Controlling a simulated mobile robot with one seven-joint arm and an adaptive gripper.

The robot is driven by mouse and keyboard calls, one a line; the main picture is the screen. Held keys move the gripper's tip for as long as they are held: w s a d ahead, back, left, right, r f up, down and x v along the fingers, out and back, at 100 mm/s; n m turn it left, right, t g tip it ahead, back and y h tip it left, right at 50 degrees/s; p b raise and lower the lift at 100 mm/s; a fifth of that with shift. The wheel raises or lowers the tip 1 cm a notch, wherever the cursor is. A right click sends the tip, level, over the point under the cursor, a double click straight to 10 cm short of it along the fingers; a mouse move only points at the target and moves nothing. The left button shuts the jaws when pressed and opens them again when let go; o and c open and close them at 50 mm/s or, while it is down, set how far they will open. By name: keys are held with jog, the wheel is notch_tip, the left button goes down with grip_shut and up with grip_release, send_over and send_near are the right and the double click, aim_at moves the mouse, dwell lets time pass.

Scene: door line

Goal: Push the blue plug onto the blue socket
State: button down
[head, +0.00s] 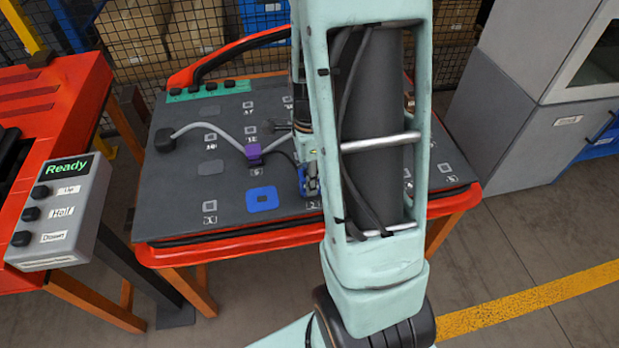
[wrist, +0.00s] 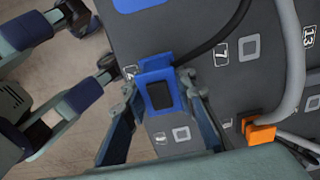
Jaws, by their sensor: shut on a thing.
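My gripper (wrist: 158,92) is shut on the blue plug (wrist: 153,67), a blue block with a dark face and a black cable. In the head view my gripper (head: 309,180) is over the board, to the right of the blue socket. The plug is apart from the socket. My arm hides part of the board, and the plug is mostly hidden there.
A purple plug (head: 254,152) on a grey cable sits behind the blue socket. An orange plug (wrist: 260,133) with a grey cable shows in the wrist view. A red machine with a "Ready" panel (head: 68,210) stands left; a grey cabinet (head: 530,110) stands right.

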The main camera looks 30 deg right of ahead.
jog(key=shift+r+p, duration=2.6)
jog(key=shift+r, duration=0.65)
jog(key=shift+f, duration=0.1)
jog(key=w+a+n+p, duration=0.1)
jog(key=w+a+n, duration=0.15)
jog(key=a, duration=0.35)
jog(key=w+a+n+p, duration=0.1)
jog(key=a+n, duration=0.3)
jog(key=a, duration=0.1)
jog(key=shift+m, duration=0.25)
notch_tip(320, 180, down, 5)
jog(key=b, duration=0.4)
jog(key=shift+a+b, duration=0.15)
jog(key=shift+b, duration=0.15)
jog(key=shift+w+f+b, duration=0.1)
jog(key=shift+f+b, duration=0.2)
jog(key=shift+f, duration=0.15)
jog(key=shift+f+b, duration=0.35)
